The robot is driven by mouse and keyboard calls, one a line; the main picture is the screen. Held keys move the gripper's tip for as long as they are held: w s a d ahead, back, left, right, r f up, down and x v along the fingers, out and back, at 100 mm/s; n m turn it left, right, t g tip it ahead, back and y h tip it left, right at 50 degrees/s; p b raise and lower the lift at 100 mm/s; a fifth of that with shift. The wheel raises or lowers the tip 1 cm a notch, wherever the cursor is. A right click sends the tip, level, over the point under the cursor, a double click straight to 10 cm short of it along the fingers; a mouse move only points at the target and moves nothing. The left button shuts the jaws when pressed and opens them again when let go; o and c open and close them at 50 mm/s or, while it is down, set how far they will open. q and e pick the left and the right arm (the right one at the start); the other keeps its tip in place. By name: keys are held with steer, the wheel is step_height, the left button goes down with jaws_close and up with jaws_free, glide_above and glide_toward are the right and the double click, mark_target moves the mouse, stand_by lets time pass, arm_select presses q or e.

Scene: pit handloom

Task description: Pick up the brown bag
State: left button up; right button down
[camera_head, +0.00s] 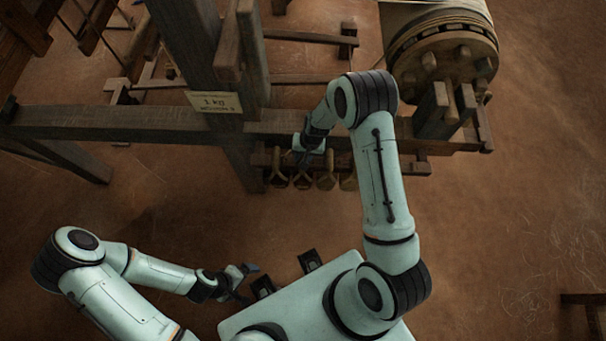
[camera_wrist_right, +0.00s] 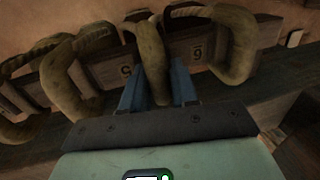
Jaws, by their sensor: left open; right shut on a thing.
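Several brownish looped handles hang in a row under the loom's beam (camera_head: 326,180); I cannot tell for sure which belongs to the brown bag. In the right wrist view, my right gripper (camera_wrist_right: 158,90) has its blue fingers on either side of the middle brown loop (camera_wrist_right: 151,55) and is shut on it. My left gripper (camera_head: 246,272) is open and empty, low over the floor, well apart from the row.
More loops (camera_wrist_right: 232,45) hang close on both sides of the held one, before dark blocks with number labels. The loom's long wooden beam (camera_head: 150,127) runs just above the row. A sign (camera_head: 215,102) is on the post.

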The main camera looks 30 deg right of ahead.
steer(key=shift+w+r, duration=0.1)
steer(key=shift+r, duration=0.05)
steer(key=shift+r, duration=1.75)
steer(key=shift+s+a+f, duration=0.15)
steer(key=shift+s+a, duration=0.25)
steer(key=shift+s, duration=0.3)
arm_select(q)
steer(key=f+b, duration=0.1)
steer(key=s+f+b, duration=0.1)
steer(key=shift+s+f, duration=0.15)
steer(key=shift+f, duration=0.15)
arm_select(e)
steer(key=s+a, duration=0.4)
steer(key=s, duration=0.3)
steer(key=s+a, duration=0.4)
steer(key=s, duration=0.3)
steer(key=shift+a, duration=0.3)
arm_select(q)
steer(key=shift+s+r, duration=0.1)
